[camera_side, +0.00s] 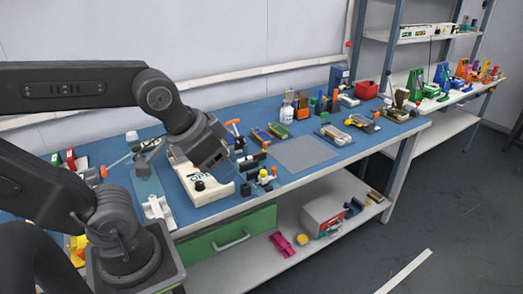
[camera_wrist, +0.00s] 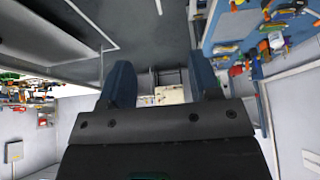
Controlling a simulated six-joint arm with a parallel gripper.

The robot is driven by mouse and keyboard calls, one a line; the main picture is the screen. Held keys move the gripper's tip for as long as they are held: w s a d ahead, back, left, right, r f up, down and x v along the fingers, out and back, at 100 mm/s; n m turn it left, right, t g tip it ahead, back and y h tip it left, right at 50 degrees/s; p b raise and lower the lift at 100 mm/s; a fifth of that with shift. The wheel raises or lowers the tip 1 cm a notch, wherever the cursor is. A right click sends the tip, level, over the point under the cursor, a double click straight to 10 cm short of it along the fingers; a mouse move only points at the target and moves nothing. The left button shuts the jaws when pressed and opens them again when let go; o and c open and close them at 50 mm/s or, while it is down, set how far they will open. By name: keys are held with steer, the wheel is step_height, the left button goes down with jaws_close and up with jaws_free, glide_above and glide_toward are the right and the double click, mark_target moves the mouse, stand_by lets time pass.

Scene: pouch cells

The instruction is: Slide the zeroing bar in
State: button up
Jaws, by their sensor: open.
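My gripper (camera_wrist: 163,82) shows in the wrist view with its two blue-grey fingers apart and nothing visible between them. In the side view my gripper (camera_side: 210,158) hangs above the blue bench, over the far part of a white device (camera_side: 205,190) with a dark knob, and hides part of it. I cannot tell which object is the zeroing bar or where its slot is. Small black blocks with orange and yellow knobs (camera_side: 265,176) stand just right of the white device.
A bare grey mat (camera_side: 304,154) lies on the blue bench (camera_side: 345,165), right of the small blocks. Bottles (camera_side: 287,110), coloured tools and a red bin (camera_side: 366,90) crowd the back. A green drawer (camera_side: 228,236) is below. Shelves stand at the right.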

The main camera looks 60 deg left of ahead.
steer(key=shift+c, duration=0.4)
steer(key=shift+w+a+r, duration=0.1)
steer(key=shift+w+r, duration=0.05)
steer(key=shift+r, duration=0.05)
steer(key=shift+c, duration=0.7)
steer(key=shift+g+y, duration=0.3)
steer(key=shift+g, duration=0.3)
steer(key=w+a+r, duration=0.1)
steer(key=w, duration=0.2)
steer(key=w+a+r, duration=0.1)
steer(key=w+r, duration=0.1)
steer(key=w, duration=0.1)
steer(key=w+a+r, duration=0.2)
steer(key=w, duration=0.1)
steer(key=shift+w, duration=0.35)
steer(key=shift+c, duration=0.4)
steer(key=g, duration=0.4)
glide_above(265, 143)
step_height(265, 143, down, 16)
step_height(265, 143, down, 13)
steer(key=shift+w+a+f, duration=0.1)
steer(key=shift+a, duration=0.05)
